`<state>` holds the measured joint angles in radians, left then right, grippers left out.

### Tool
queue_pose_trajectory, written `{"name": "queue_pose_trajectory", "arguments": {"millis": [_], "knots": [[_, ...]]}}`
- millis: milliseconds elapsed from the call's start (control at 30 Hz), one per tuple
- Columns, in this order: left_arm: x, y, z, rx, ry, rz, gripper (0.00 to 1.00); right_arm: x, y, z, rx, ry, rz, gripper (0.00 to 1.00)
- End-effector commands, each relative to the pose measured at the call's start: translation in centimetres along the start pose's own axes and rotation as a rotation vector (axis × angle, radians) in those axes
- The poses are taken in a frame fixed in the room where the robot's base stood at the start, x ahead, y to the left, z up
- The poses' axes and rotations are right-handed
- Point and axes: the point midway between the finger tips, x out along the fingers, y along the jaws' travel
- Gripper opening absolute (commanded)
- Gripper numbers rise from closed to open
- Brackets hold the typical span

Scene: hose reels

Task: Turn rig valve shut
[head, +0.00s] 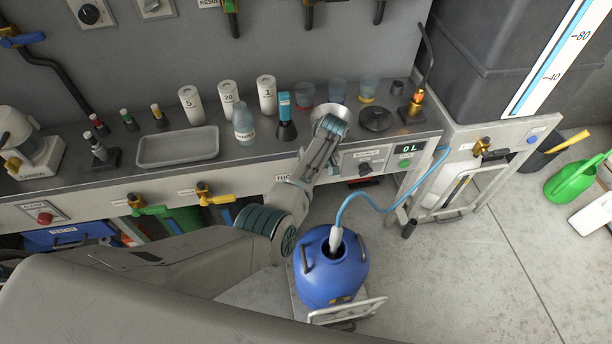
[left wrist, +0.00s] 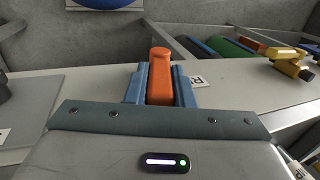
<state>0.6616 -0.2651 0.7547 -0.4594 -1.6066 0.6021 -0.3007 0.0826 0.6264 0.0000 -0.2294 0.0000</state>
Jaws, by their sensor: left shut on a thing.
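In the left wrist view, my left gripper (left wrist: 160,85) is shut on an orange handle (left wrist: 160,62). Its blue fingers press on both sides of the handle, which stands out from the grey panel. A partly hidden label (left wrist: 197,81) beginning with R is beside it. In the head view, my left arm reaches to the bench front and hides the handle and fingertips. A partly hidden white label (head: 283,178) shows beside the arm. My right gripper is in neither view.
A display (head: 407,149) reads 0 L. Cups and bottles crowd the bench top.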

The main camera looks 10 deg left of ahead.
Motion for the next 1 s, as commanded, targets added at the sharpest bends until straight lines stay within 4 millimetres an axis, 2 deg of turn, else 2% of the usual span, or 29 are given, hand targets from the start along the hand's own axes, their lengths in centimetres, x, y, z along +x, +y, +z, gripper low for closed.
{"name": "queue_pose_trajectory", "arguments": {"millis": [33,100,267,600,800,1000], "knots": [[0.5,0.7,-0.1,0.003,0.001,-0.041,0.0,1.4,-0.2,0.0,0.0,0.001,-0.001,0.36],[0.5,0.9,-0.2,0.001,0.002,-0.09,0.0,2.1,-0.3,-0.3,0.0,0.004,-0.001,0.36],[0.4,1.3,-0.1,0.0,0.003,-0.163,0.0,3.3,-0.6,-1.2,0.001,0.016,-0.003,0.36],[0.5,1.9,-0.1,0.0,0.003,-0.261,0.0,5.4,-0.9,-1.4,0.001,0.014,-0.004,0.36],[0.4,2.1,-0.1,-0.002,0.003,-0.297,0.0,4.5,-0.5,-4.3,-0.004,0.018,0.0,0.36],[0.3,2.1,-0.1,-0.002,0.003,-0.314,0.0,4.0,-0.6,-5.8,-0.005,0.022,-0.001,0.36]]}}
